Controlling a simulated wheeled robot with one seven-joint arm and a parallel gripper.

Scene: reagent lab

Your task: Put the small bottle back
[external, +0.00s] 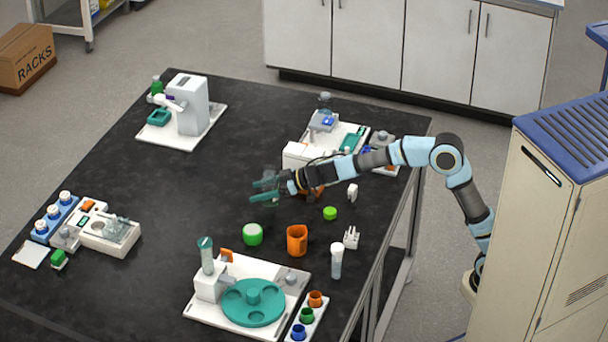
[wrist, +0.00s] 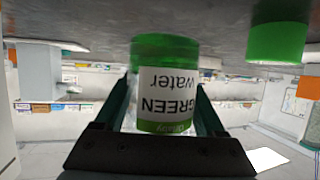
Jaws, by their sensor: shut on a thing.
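My gripper (external: 264,190) reaches in from the right over the middle of the dark bench. It is shut on a small clear bottle (wrist: 167,95) labelled "GREEN water". The wrist view is upside down, so the label reads inverted and the bottle looks upright. Green liquid shows at its base end, beyond the label. The bottle's neck end is hidden by my gripper. In the external view the bottle is hard to make out between the fingers. I cannot tell whether its base touches the bench.
A green cylinder (external: 252,234) stands nearby and also shows in the wrist view (wrist: 277,42). An orange cup (external: 297,240), white-capped tube (external: 336,262) and green lid (external: 330,213) stand close. A turntable device (external: 253,302) is in front, a white machine (external: 190,106) behind left. Bench centre-left is clear.

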